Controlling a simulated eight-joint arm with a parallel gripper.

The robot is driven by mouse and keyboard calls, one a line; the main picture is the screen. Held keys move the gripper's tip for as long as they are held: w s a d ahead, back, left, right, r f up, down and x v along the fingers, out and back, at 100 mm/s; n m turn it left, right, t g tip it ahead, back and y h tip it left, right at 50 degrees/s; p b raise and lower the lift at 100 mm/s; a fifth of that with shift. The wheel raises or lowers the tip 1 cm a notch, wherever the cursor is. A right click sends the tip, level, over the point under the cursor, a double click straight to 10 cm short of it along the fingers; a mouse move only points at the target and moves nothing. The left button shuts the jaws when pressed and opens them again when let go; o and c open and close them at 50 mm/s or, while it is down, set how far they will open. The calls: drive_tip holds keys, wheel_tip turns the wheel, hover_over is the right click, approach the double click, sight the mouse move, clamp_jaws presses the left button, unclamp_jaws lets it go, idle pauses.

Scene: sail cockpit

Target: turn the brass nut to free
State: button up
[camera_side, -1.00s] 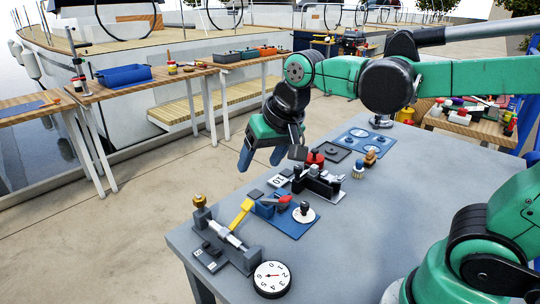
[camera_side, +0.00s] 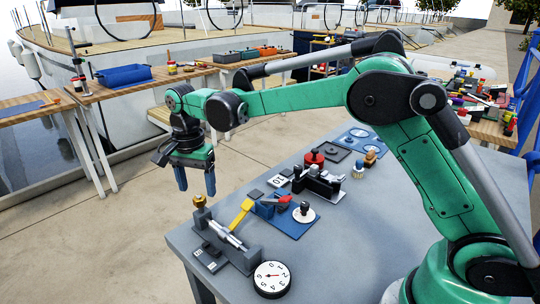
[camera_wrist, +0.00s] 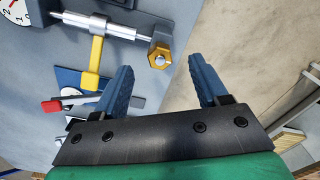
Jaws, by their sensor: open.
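The brass nut (camera_side: 199,201) sits at the end of a dark fixture with a silver shaft (camera_side: 230,237) at the near left corner of the grey table. In the wrist view the brass nut (camera_wrist: 160,54) is a hexagon at the end of the silver shaft, ahead of the jaws and nearer the left one. My gripper (camera_side: 197,190) is open and empty, its blue fingers pointing down above and beside the nut, apart from it. Both blue fingers show in the wrist view (camera_wrist: 162,75). A yellow lever (camera_side: 241,213) crosses to the shaft.
A round white dial (camera_side: 272,279) stands at the table's front edge. A blue plate (camera_side: 290,223) with a red-handled part (camera_side: 284,199) lies beyond the fixture. The grey table's right side is clear. Concrete floor lies past its left edge.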

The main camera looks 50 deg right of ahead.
sight(200, 204)
drive_tip(key=shift+f, duration=1.35)
clamp_jaws()
